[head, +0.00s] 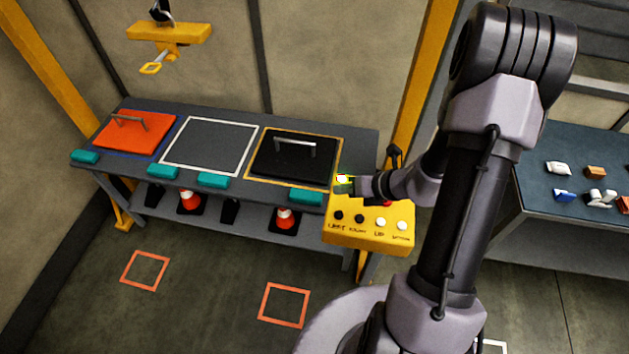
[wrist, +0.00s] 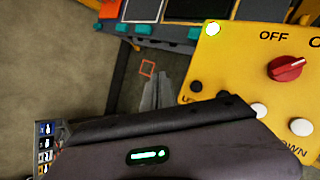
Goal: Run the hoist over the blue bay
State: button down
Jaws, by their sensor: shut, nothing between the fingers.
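The yellow hoist (head: 169,33) hangs with its hook at the upper left of the head view. It appears above the blue and white bays; I cannot tell exactly which it is over. The blue bay (head: 94,148) is the blue-edged square at the bench's left end, with an orange-red handled panel (head: 133,135) on it. The yellow control box (head: 345,236) has LEFT, UP and other buttons, a red knob (wrist: 287,68) and a lit white lamp (wrist: 212,28). My gripper (wrist: 157,85) is shut and empty, beside the box edge near the black LEFT button (wrist: 196,86).
The white-edged bay (head: 187,170) in the middle is empty. A black handled panel (head: 290,160) lies in the yellow-edged bay. Orange cones (head: 190,201) stand on the lower shelf. A second table (head: 540,190) with small parts is at right. Floor in front is mostly clear.

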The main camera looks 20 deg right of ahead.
aim_at(342, 216)
jog(key=shift+s+d+f+m, duration=0.15)
jog(key=shift+d+f+m, duration=0.15)
jog(key=shift+d+m, duration=0.15)
notch_tip(342, 216, down, 9)
jog(key=b, duration=0.7)
jog(key=shift+a+r, duration=0.1)
jog(key=shift+a, duration=0.05)
jog(key=shift+b, duration=0.35)
dwell(1.2)
jog(key=shift+f+b, duration=0.3)
jog(key=shift+f, duration=0.1)
jog(key=shift+f+b, duration=0.4)
jog(key=shift+f, duration=0.05)
dwell(3.9)
